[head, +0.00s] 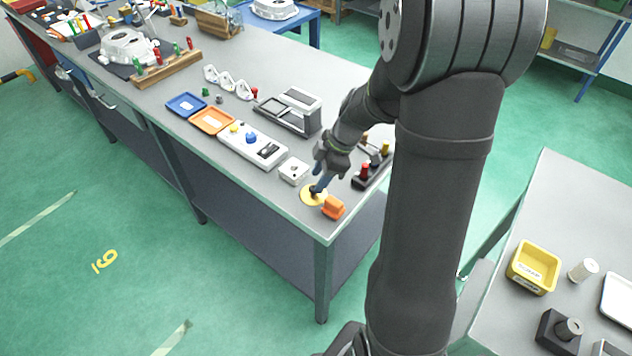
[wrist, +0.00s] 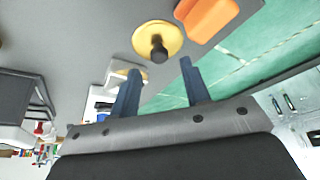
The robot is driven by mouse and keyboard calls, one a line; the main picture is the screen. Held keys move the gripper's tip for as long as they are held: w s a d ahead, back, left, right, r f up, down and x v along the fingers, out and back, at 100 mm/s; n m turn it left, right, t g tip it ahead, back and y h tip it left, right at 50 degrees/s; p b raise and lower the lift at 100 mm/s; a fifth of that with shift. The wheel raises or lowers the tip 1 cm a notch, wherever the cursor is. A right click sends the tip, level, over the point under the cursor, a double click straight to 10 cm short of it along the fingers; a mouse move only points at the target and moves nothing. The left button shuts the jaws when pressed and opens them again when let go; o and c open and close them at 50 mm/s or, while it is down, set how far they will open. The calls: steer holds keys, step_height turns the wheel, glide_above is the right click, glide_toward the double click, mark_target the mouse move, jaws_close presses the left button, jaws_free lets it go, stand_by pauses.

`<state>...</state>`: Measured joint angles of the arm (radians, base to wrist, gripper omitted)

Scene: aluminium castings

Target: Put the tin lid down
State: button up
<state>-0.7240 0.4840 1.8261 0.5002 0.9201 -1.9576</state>
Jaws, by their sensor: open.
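The tin lid (head: 307,200) is a round yellow disc with a black knob. It lies on the grey bench near the front corner. In the wrist view the lid (wrist: 144,37) shows just beyond my fingertips, with its knob towards me. My gripper (head: 318,189) is over the lid in the head view and covers part of it. In the wrist view my gripper (wrist: 160,67) has its two blue fingers spread, with nothing between them. The knob is in line with the gap, apart from both fingers.
An orange block (head: 333,207) sits right beside the lid, near the bench corner. A small white box (head: 294,172) and a dark rack with coloured pegs (head: 371,170) stand close by. Blue (head: 187,105) and orange (head: 212,121) trays lie further along the bench (head: 285,215).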

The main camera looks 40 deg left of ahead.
steer(key=v, duration=0.9)
steer(key=x, duration=1.2)
steer(key=shift+s+f, duration=0.1)
steer(key=shift+f, duration=0.2)
step_height(320, 180, up, 3)
steer(key=shift+f, duration=0.15)
steer(key=shift+r, duration=0.7)
